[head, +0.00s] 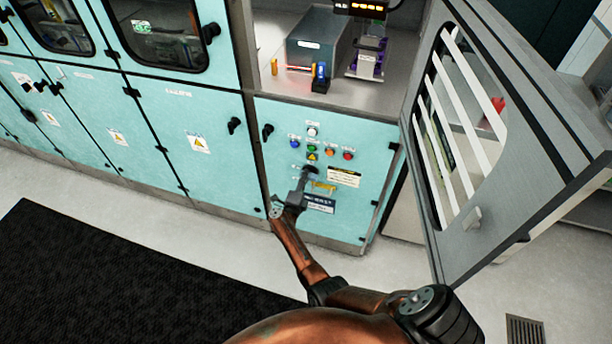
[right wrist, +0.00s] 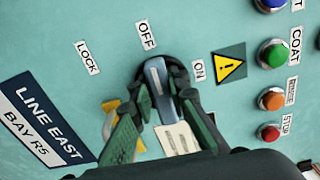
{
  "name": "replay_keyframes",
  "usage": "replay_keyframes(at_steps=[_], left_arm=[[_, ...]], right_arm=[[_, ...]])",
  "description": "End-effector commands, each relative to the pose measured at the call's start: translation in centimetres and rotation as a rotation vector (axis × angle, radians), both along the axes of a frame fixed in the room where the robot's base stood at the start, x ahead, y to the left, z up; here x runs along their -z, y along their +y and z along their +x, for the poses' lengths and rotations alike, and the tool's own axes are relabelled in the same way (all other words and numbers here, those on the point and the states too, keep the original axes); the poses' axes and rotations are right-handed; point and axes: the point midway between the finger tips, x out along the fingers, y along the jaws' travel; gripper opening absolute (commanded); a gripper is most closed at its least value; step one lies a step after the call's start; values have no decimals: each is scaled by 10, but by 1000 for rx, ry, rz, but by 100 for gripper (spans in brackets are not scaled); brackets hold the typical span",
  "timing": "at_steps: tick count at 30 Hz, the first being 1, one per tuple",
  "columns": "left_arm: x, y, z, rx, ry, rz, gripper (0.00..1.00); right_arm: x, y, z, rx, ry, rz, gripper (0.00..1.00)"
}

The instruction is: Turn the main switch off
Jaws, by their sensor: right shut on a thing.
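The main switch (right wrist: 157,80) is a rotary switch with a grey-blue handle on a dark round base on the teal panel. LOCK, OFF and ON labels surround it in the right wrist view; the handle's visible end points roughly at OFF. My right gripper (right wrist: 162,100) has its green fingers on both sides of the handle and is shut on it. In the head view, my right gripper (head: 308,174) is at the panel and hides most of the switch. My left gripper is not in view.
Coloured push buttons (head: 312,148) sit above the switch, close to the gripper. A yellow part (right wrist: 111,105) is beside the handle. A grey slatted door (head: 470,225) stands open at the right. A shelf above holds a grey box (head: 318,40). A black mat (head: 110,280) lies on the floor.

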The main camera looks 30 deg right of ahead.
Motion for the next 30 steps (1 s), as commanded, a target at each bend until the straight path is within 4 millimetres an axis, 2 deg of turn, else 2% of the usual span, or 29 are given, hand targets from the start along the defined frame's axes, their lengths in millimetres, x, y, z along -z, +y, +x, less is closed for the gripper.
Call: replay_keyframes(at_steps=[20, 21, 28, 30], left_arm=[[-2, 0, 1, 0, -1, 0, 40], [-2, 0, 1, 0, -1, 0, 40], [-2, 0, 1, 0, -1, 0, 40], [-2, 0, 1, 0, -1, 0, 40]], right_arm=[[1, 2, 1, -4, 51, -43, 0], [1, 2, 1, -4, 51, -43, 16], [1, 1, 1, -2, 50, -43, 32], [1, 1, 1, -2, 50, -43, 33]])
